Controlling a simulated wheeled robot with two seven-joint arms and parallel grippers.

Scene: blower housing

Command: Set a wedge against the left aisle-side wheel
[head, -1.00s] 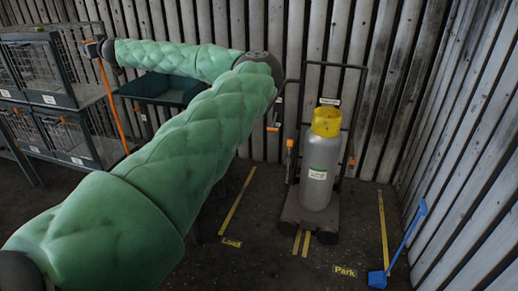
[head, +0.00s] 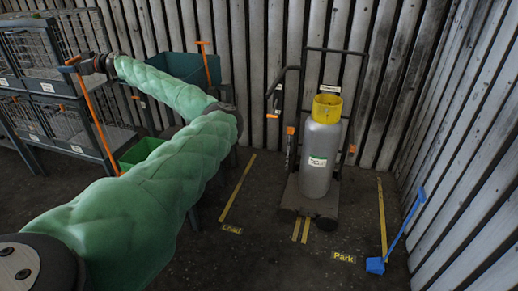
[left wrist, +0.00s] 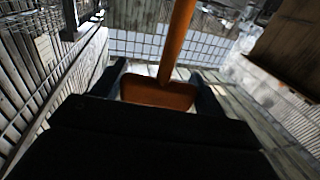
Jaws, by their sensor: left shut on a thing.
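My left gripper (head: 84,64) is at the far left of the head view, shut on the crosspiece of a long orange handle (head: 100,125). The handle slopes down in front of the cages; its lower end is hidden behind my green arm. In the left wrist view the orange crosspiece (left wrist: 158,92) sits between the fingers. The cart (head: 312,203) carries a grey cylinder (head: 319,150) with a yellow collar. Its near left wheel (head: 287,214) is dark and partly visible; no wedge shows against it. A blue wedge-like block (head: 375,266) with a long handle stands at right. My right gripper is out of view.
Wire cages (head: 70,120) stand at left. A teal bin (head: 175,68) with another orange handle (head: 205,65) stands behind my arm, above a green bin (head: 140,152). Yellow floor strips (head: 236,190) flank the cart. Dark floor is free in front of it.

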